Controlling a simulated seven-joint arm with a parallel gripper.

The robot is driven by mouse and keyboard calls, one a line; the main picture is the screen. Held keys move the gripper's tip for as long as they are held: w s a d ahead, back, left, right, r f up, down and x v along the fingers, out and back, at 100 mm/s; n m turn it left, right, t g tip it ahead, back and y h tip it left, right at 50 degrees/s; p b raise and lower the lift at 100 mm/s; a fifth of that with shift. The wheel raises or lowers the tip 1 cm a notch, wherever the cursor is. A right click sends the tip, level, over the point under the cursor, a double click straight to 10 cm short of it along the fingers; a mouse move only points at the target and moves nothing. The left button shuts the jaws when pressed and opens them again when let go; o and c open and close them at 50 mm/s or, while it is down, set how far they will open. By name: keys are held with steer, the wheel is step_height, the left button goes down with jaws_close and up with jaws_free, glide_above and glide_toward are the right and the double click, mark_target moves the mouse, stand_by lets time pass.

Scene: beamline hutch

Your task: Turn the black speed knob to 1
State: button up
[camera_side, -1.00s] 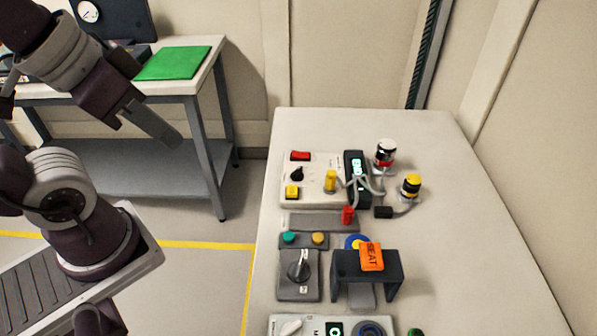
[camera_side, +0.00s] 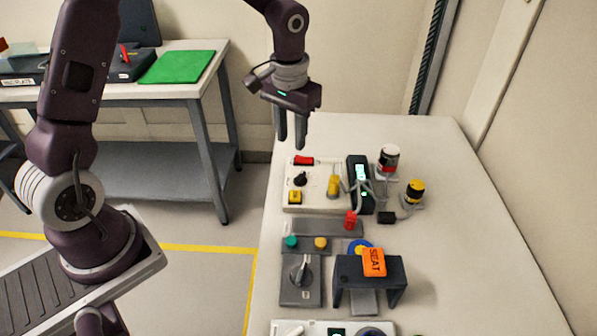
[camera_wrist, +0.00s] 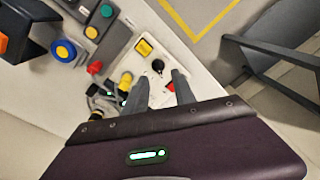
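A small black knob (camera_side: 300,178) sits on a white control panel (camera_side: 316,205) at the back left of the bench. It also shows in the wrist view (camera_wrist: 157,66), just beyond my fingertips. Any speed label or numbers by it are too small to read. My gripper (camera_side: 291,146) points down above the panel's back edge, behind and above the knob and apart from it. In the wrist view my gripper (camera_wrist: 160,80) shows two fingers with a gap between them, open and empty. A larger dark knob (camera_side: 303,270) with a pale pointer sits on a grey box nearer the front.
Beside the knob are a red switch (camera_side: 303,160), a yellow button (camera_side: 295,197) and a yellow plug (camera_side: 333,186). A black unit with a green display (camera_side: 361,185), cables and two canisters stand to the right. A dark bridge (camera_side: 370,282) carries an orange SEAT block (camera_side: 374,262).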

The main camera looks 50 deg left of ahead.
glide_above(298, 176)
steer(key=shift+n+g+h, duration=0.3)
step_height(298, 176, down, 5)
steer(key=shift+d+f, duration=0.1)
step_height(298, 176, down, 7)
steer(key=shift+f, duration=0.15)
steer(key=shift+c, duration=0.4)
jaws_close()
